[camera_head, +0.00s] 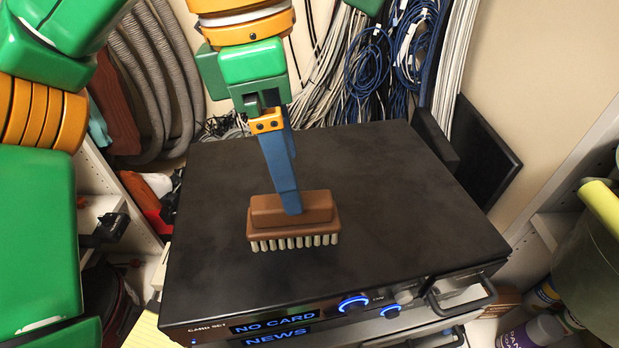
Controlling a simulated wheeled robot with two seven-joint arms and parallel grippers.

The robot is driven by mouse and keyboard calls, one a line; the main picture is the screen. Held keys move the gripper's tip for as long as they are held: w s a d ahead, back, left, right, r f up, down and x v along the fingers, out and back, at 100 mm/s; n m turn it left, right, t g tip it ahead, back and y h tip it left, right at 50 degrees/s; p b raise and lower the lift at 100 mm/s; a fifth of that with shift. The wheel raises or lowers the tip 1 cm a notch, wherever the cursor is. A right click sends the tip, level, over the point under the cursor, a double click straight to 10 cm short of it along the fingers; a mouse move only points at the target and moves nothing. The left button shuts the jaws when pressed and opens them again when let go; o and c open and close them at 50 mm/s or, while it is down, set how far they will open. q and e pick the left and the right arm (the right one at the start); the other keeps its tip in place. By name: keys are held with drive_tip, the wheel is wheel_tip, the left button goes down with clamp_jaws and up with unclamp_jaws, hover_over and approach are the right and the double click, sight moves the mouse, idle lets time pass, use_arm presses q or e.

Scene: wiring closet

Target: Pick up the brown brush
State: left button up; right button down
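The brown brush (264,213) has a raised brown back and a row of pale bristles pointing down. It is over the top of the black box-shaped device, near the middle. My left gripper (290,190) comes down from above with blue fingers. One finger lies in front of the brush's raised back, right of its middle. The other finger is mostly hidden behind it, so I cannot tell whether the fingers are shut on the brush. I also cannot tell whether the bristles touch the device. My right gripper is not in view.
The device (400,200) has a clear black top, a lit front panel and a handle at its front right. Cable bundles (370,65) hang behind it. Grey hoses (160,70) hang at back left. A green container (590,265) and cans (535,330) stand at right.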

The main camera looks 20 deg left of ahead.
sight(290, 221)
use_arm(q)
drive_tip(key=s+f, duration=0.3)
drive_tip(key=shift+d+f, duration=0.1)
drive_tip(key=shift+d, duration=0.25)
wheel_tip(290, 221, down, 2)
drive_tip(key=shift+w+d+f, duration=0.1)
drive_tip(key=shift+d, duration=0.05)
drive_tip(key=shift+w+f, duration=0.2)
drive_tip(key=shift+w, duration=0.35)
drive_tip(key=shift+c, duration=0.4)
drive_tip(key=shift+s, duration=0.35)
clamp_jaws()
drive_tip(key=shift+w, duration=0.15)
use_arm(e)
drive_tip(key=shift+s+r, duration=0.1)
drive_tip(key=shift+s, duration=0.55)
